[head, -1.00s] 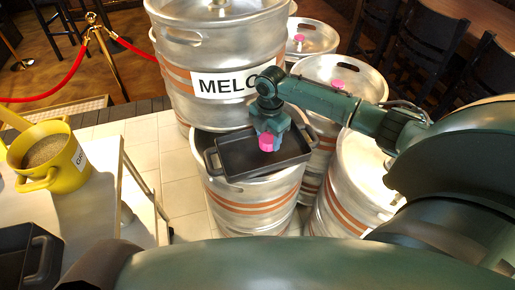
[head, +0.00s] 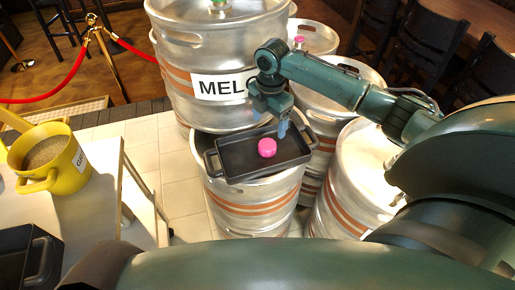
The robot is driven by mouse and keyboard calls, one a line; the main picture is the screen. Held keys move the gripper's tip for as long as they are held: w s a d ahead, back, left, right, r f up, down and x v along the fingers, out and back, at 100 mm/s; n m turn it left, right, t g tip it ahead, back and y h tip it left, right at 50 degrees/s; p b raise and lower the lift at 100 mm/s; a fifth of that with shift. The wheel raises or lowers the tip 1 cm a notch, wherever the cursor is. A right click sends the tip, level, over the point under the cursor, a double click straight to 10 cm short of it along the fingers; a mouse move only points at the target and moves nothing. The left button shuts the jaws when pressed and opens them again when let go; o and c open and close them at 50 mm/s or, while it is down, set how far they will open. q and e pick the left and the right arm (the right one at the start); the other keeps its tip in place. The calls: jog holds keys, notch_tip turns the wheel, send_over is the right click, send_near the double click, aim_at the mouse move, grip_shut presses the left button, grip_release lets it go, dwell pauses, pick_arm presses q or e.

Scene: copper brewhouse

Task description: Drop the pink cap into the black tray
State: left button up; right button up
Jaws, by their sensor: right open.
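The pink cap (head: 267,148) lies inside the black tray (head: 236,164), near its middle. The tray rests on top of a steel keg (head: 253,208) with orange bands. My right gripper (head: 283,130) is open and empty. It is above the tray's back right part, to the upper right of the cap and apart from it. My left gripper is not in view.
A keg with a white lettered label (head: 217,87) stands right behind the tray. More kegs stand at the right; one at the back bears another pink cap (head: 298,40). A yellow pot (head: 45,160) and a second black tray (head: 25,258) sit at the left.

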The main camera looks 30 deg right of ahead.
notch_tip(320, 180, up, 6)
dwell(0.5)
jog(key=s+a+f+m+t+y, duration=0.2)
jog(key=s+a+f+m, duration=0.4)
jog(key=s+a+f, duration=0.6)
jog(key=s+d+r+m+t+h, duration=0.2)
jog(key=s+m, duration=1.1)
jog(key=s, duration=0.1)
jog(key=w+a+f+n+t+y+p, duration=0.1)
jog(key=w+a+f+t+y+p, duration=0.1)
jog(key=w+a+f+t, duration=0.3)
jog(key=shift+w+a+t+y, duration=0.6)
jog(key=shift+w+t+y, duration=0.1)
jog(key=shift+w+t, duration=0.1)
